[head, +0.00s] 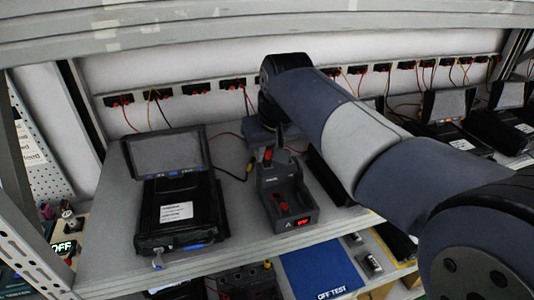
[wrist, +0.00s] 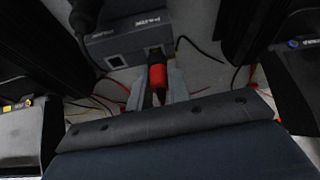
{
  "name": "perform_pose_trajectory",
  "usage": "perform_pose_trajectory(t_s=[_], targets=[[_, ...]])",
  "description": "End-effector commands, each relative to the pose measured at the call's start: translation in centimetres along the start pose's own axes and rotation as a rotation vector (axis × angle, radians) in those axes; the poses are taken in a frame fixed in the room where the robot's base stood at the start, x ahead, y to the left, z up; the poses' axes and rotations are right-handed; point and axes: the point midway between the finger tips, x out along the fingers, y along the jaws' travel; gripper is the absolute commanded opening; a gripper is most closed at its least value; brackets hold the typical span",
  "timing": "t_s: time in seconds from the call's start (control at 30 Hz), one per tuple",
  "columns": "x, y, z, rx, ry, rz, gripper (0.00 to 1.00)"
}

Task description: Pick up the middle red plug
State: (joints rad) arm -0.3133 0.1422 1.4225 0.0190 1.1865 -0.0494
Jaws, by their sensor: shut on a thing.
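A red plug (wrist: 157,76) with a dark tip shows in the middle of the wrist view. My gripper (wrist: 158,88) is shut on it, with a grey finger on each side. In the head view the red plug (head: 267,155) is at the upper end of a dark tester cradle (head: 307,216), under my arm. My gripper there is mostly hidden by my wrist. I cannot tell whether the plug touches the cradle. A grey box with square sockets (wrist: 128,40) is just beyond the plug in the wrist view.
A rugged laptop with an open lid (head: 180,215) stands left of the cradle. More laptops (head: 455,120) stand at the right. A strip of red sockets with hanging cables (head: 195,89) runs along the back wall. Thin cables lie on the shelf. A blue mat (head: 320,270) is below.

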Motion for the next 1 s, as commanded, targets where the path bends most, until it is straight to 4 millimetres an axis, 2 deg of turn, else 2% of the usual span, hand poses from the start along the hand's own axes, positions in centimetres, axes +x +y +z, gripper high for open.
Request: perform_pose_trajectory(t_s=[0.2,0.8,1.0], targets=[[-2.7,0.0,-1.0,0.000,0.006,0.000,0.03],[-6.9,0.0,10.4,0.000,0.006,0.001,0.03],[-8.3,0.0,13.5,0.001,0.006,0.001,0.03]])
